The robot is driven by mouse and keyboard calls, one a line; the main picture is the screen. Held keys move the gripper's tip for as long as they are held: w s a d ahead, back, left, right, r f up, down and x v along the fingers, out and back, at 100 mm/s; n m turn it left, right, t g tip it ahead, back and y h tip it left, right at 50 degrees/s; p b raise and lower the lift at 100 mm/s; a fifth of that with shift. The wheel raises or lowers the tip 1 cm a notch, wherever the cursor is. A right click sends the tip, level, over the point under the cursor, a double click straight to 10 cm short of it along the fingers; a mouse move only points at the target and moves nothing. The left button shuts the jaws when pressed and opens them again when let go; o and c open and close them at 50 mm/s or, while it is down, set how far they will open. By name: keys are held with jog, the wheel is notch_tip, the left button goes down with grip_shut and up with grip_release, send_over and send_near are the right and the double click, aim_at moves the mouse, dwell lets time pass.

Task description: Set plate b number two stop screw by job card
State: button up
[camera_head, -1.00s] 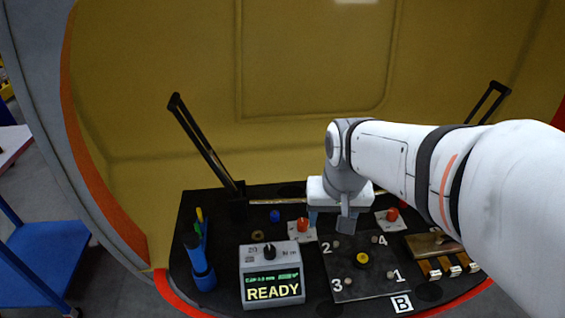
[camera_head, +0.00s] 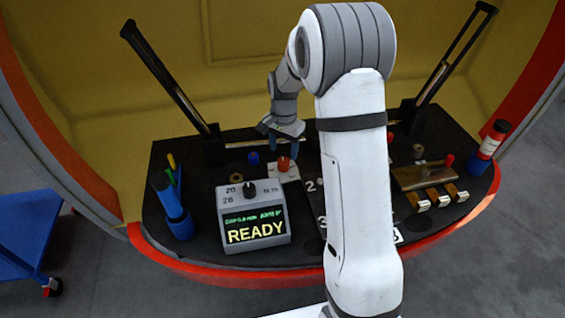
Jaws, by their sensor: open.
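Plate B (camera_head: 312,202) lies dark and flat on the black bench, mostly hidden behind my arm. Its "2" and "3" labels and part of the "B" tag (camera_head: 398,237) show; I cannot make out the number two stop screw clearly. My gripper (camera_head: 283,148) is open, with its fingers pointing down just behind and above a red knob (camera_head: 284,163) on a small white block. I see nothing between the fingers. A grey control box (camera_head: 253,216) with a black dial (camera_head: 249,190) stands front left, its screen reading "READY"; the smaller line is unreadable.
Black levers rise at both sides.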

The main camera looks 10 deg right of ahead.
aim_at(284, 160)
notch_tip(284, 160, down, 6)
jog(key=shift+r+b, duration=0.15)
jog(key=shift+b, duration=0.15)
jog(key=shift+c, duration=0.5)
jog(key=c, duration=0.9)
